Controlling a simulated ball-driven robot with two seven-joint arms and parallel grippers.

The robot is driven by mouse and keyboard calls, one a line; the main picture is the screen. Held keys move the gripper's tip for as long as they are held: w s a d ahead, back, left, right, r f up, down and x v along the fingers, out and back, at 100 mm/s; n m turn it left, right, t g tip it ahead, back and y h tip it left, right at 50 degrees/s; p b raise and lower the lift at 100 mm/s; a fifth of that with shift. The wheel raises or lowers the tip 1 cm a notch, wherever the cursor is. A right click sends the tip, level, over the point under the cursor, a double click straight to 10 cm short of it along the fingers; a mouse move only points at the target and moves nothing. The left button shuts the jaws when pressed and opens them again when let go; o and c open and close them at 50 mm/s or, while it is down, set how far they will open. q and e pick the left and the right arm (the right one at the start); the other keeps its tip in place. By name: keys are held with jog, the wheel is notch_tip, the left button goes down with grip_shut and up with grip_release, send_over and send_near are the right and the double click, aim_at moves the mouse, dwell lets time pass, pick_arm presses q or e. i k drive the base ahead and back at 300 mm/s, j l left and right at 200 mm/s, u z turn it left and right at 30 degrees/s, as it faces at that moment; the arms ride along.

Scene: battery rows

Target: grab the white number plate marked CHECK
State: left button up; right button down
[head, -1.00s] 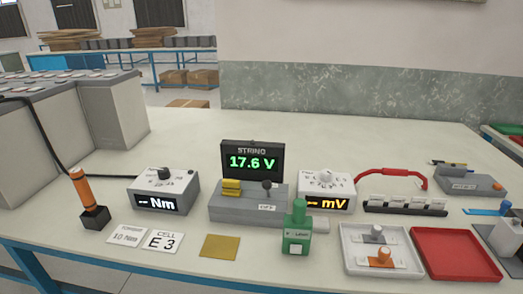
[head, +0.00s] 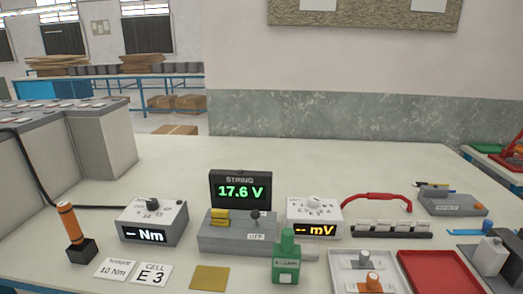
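Several small white plates (head: 384,225) stand in a dark rack at the right of the bench; their markings are too small to read. Two larger white cards lie flat at the front left. One card (head: 117,269) reads "10 Nm" and the other card (head: 152,273) reads "CELL E 3". I cannot make out the word CHECK on any plate. Neither of my grippers is in the head view.
A red-handled tool (head: 376,197) lies behind the rack. White tray (head: 342,259) and red tray (head: 440,274) are in front of it. A green bottle (head: 286,266), a STRING display (head: 240,189) reading 17.6 V, and Nm (head: 152,222) and mV (head: 314,217) meters stand nearby.

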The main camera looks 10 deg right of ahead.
aim_at(421, 227)
jog(key=k+j+z, duration=0.1)
jog(key=z, duration=1.3)
jog(key=l, duration=0.1)
